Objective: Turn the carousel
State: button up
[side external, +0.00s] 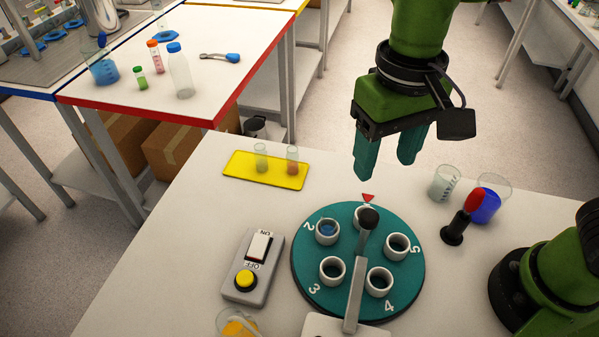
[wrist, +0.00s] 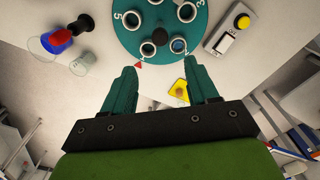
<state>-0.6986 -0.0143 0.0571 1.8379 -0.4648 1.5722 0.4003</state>
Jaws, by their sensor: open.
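The carousel (side external: 340,258) is a round teal disc on the white table, with several white ring holders numbered around it. A grey arm with a black knob (side external: 369,218) reaches over the disc and partly hides the holder near the red pointer (side external: 368,198). The holder by number 2 (side external: 327,231) has something blue inside. My gripper (side external: 391,165) is open and empty, above and behind the carousel's far edge, apart from it. In the wrist view the carousel (wrist: 160,22) lies ahead of my open fingertips (wrist: 160,77).
A grey ON/OFF switch box (side external: 253,268) with a yellow button is left of the carousel. A yellow tray (side external: 265,180) with two small vials lies behind it. An orange-filled beaker (side external: 237,324) is at the front.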

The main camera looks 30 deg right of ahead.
aim_at(370, 215)
notch_tip(370, 215, down, 12)
jog(key=shift+r, duration=0.1)
dwell(0.4)
grip_shut()
